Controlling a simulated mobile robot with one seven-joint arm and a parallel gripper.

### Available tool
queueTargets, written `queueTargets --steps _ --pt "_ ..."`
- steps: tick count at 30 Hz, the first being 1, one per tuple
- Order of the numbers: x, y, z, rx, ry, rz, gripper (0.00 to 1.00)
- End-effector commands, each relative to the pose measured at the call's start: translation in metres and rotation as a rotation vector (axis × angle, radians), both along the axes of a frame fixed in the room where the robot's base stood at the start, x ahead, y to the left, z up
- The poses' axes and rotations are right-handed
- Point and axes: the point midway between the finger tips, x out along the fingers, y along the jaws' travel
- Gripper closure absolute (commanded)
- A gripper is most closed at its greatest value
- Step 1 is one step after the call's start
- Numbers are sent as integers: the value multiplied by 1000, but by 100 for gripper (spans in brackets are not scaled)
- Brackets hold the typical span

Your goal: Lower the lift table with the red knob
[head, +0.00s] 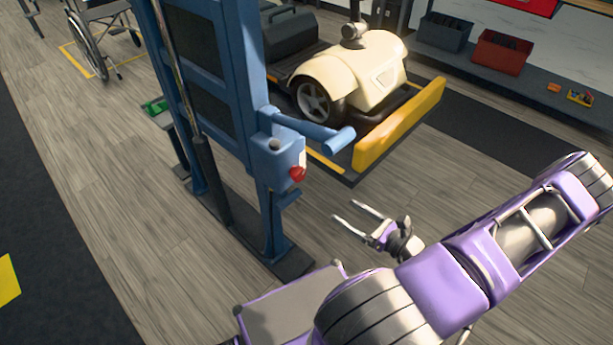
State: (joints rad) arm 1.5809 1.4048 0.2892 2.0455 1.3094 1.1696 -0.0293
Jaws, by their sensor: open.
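A red knob (297,174) sits low on the pale front face of a blue box (282,158) on the blue lift column (225,90). A blue crank-like handle (318,133) juts out to the right above it. The lift table (345,176) stands behind the column, with a yellow raised edge (398,125), and a cream scooter (348,75) is on it. My gripper (353,220) is open and empty. Its two fingers point left, to the right of and below the knob in the picture, apart from it.
A wheelchair (100,38) stands at the back left. A grey bin (444,32) and a red bin (500,52) sit on a shelf at the back right. The column's dark base (240,235) runs along the floor. Bare wooden floor (125,200) lies left of the column.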

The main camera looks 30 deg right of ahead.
Motion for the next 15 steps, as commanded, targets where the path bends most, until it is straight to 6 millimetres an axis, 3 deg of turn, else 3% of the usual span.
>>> queueTargets --steps 8,15 --pt "16 2 7 38 -34 -43 11" --pt "62 19 6 37 -32 -40 11"
